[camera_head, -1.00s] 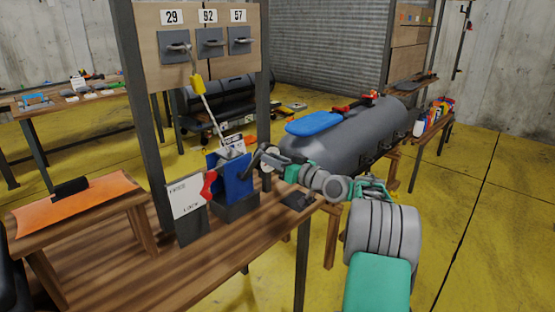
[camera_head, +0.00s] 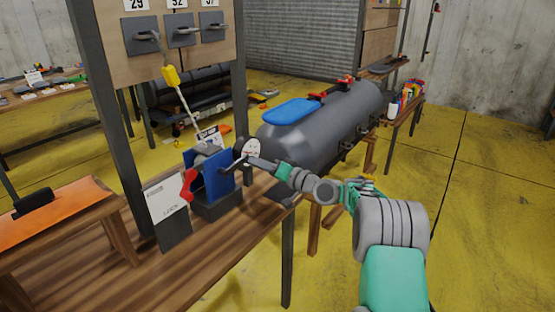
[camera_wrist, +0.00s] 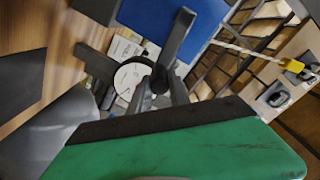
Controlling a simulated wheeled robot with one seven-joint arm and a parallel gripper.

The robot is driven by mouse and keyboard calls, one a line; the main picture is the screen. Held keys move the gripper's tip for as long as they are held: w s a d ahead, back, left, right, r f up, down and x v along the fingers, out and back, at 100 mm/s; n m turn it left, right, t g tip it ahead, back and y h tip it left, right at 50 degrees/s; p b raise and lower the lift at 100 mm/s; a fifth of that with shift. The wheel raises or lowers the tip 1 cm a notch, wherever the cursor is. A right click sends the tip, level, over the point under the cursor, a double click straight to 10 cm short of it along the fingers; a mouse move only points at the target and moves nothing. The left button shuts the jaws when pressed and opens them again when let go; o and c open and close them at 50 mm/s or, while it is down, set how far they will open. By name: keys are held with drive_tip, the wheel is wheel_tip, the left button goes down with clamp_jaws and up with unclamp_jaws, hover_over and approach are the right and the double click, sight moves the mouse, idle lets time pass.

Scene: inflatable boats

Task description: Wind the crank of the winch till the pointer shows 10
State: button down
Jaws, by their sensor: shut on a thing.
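The winch (camera_head: 212,182) has blue side plates and stands on the wooden bench, with a rope running up from it to a yellow piece (camera_head: 170,76). Its dark crank (camera_head: 236,162) reaches out on the right side, also seen in the wrist view (camera_wrist: 176,40). My gripper (camera_head: 254,162) is shut on the crank's handle, mostly hidden by the jaws. A round white dial (camera_head: 251,148) is behind my gripper; it also shows in the wrist view (camera_wrist: 130,80). Its pointer and numbers are too small to read.
A red lever (camera_head: 187,185) sits beside a white card marked LOCK (camera_head: 166,202) at the winch's left. A dark post (camera_head: 118,130) rises behind the bench (camera_head: 200,262). A grey boat tube (camera_head: 320,122) lies behind my arm. The bench front is clear.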

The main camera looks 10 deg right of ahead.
drive_tip(key=shift+f, duration=0.2)
drive_tip(key=c, duration=1.2)
unclamp_jaws()
drive_tip(key=v, duration=0.7)
drive_tip(key=shift+s+d+b, duration=0.25)
drive_tip(key=shift+s+b, duration=0.05)
drive_tip(key=shift+b, duration=0.05)
